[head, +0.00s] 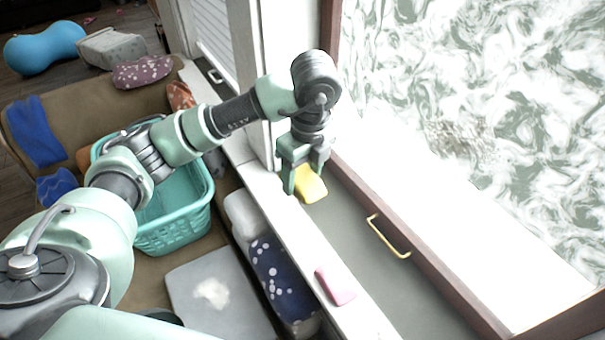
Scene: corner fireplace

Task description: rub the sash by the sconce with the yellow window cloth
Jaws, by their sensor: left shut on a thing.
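My left gripper (304,174) points down over the grey strip between the white sill and the brown window frame. It is shut on the yellow window cloth (312,187), which sticks out to the right of its fingers. Whether the cloth touches the surface below is hard to tell. A brown-framed sash (440,260) with swirled green-white glass fills the right. A gold pull handle (387,237) is at its lower side. A second, white window (216,38) is at the top left. No sconce is in view. My right gripper is not in view.
A pink cloth (336,284) lies on the white sill (290,247). A teal basket (173,238) stands on a brown seat below my left arm. Cushions, including a navy spotted one (281,282), line the sill. A grey slab (213,300) lies in front.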

